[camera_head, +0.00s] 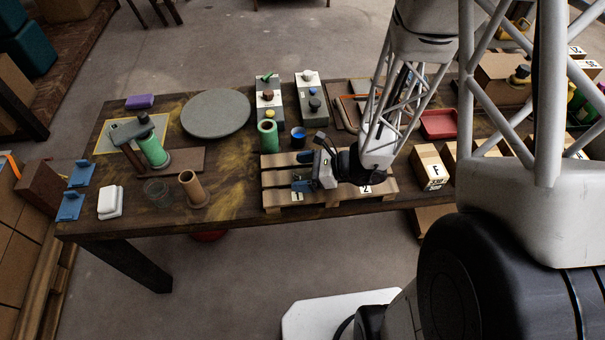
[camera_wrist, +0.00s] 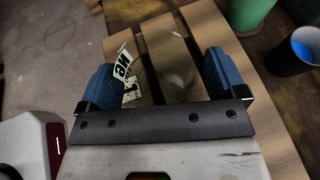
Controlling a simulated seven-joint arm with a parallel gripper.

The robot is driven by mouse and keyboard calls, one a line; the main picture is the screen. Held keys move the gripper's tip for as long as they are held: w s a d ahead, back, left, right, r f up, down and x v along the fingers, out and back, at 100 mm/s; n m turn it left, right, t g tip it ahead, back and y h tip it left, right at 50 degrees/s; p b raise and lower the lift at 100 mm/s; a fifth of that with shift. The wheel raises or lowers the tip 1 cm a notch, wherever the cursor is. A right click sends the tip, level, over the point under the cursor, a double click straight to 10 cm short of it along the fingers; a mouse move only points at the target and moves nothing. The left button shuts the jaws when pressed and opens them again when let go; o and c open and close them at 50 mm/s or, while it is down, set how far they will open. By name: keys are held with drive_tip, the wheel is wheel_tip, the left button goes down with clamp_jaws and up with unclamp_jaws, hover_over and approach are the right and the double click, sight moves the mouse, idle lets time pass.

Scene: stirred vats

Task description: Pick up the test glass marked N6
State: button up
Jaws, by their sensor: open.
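The test glass marked N6 (camera_wrist: 172,68) is clear and hard to make out in the wrist view, standing over the slatted wooden pallet (camera_wrist: 205,28). Its white label, seen upside down, is at its left side. My gripper (camera_wrist: 160,78) is open, with one blue finger on each side of the glass; I cannot tell whether either finger touches it. In the head view, my gripper (camera_head: 304,171) is low over the left part of the pallet (camera_head: 277,161). The glass cannot be picked out there.
A green cylinder (camera_head: 268,136) and a dark cup with blue inside (camera_head: 299,135) stand just behind the pallet. A box marked F (camera_head: 430,168) is to its right. A brown cylinder (camera_head: 192,189) and another clear glass (camera_head: 158,192) stand to the left.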

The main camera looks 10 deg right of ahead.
sight(293, 166)
drive_tip(key=c, duration=1)
drive_tip(key=shift+r, duration=0.2)
drive_tip(key=shift+c, duration=0.2)
drive_tip(key=shift+r, duration=0.8)
drive_tip(key=shift+s+r, duration=0.15)
drive_tip(key=shift+r, duration=0.7)
drive_tip(key=s+d+r, duration=0.1)
drive_tip(key=s+d, duration=0.2)
drive_tip(key=s, duration=1.2)
drive_tip(key=shift+d+r, duration=0.15)
drive_tip(key=shift+d, duration=0.25)
drive_tip(key=shift+s, duration=0.15)
